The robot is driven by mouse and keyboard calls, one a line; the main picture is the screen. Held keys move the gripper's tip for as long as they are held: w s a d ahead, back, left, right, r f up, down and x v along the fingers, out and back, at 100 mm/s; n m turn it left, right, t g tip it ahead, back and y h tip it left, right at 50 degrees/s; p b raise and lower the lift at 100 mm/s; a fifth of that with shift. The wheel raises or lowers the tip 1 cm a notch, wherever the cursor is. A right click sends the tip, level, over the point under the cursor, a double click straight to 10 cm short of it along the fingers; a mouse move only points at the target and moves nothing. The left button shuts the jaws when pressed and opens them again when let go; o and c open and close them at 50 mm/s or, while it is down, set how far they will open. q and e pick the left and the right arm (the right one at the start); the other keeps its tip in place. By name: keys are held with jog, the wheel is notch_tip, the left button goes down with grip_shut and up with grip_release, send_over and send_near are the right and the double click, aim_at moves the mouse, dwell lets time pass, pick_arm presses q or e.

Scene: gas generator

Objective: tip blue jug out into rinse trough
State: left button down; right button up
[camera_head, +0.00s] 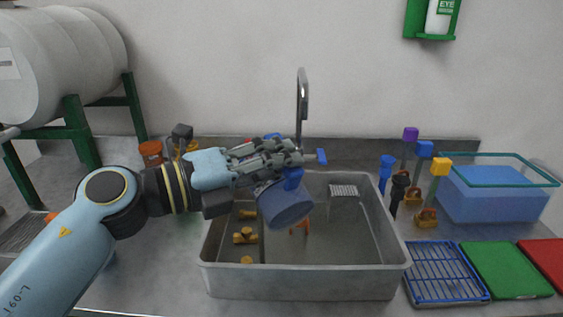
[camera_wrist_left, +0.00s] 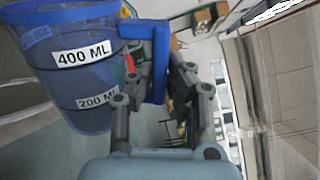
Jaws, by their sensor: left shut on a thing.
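The blue jug (camera_head: 285,204) is a see-through blue vessel, held tilted over the left part of the rinse trough (camera_head: 345,283). The trough is a grey metal basin with a tap (camera_head: 302,100) behind it. My left gripper (camera_head: 300,158) is shut on the jug's handle. In the left wrist view the jug (camera_wrist_left: 75,75) shows "400 ML" and "200 ML" labels, and its blue handle (camera_wrist_left: 160,65) is between the fingers of my left gripper (camera_wrist_left: 162,75). I cannot tell whether the jug holds anything. My right gripper is not in view.
Brass fittings (camera_head: 244,236) lie in the trough. To the right stand a blue water tank (camera_head: 492,197), a blue wire rack (camera_head: 443,272), a green board (camera_head: 506,269) and a red board (camera_head: 547,255). Colored-top posts (camera_head: 425,150) stand behind. A white drum (camera_head: 65,65) on a green stand is at left.

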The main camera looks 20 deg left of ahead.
pick_arm(q)
jog(key=shift+w+a+r+n+p, duration=0.25)
jog(key=shift+r+n+p, duration=0.1)
jog(key=shift+r+n, duration=0.05)
jog(key=shift+w+a+r+n+p, duration=0.2)
jog(key=shift+a+r+n+p, duration=0.05)
jog(key=shift+r+n+p, duration=0.15)
jog(key=shift+w+a+r+n+p, duration=0.75)
jog(key=shift+n+p, duration=0.25)
jog(key=shift+p, duration=1)
jog(key=shift+w+a+r+n+p, duration=0.4)
jog(key=shift+w+a+n+p, duration=0.25)
jog(key=shift+p, duration=0.6)
jog(key=shift+w+a+r+n+p, duration=0.2)
jog(key=shift+w+a+n+p, duration=0.1)
jog(key=shift+n+p, duration=0.25)
jog(key=shift+a, duration=0.1)
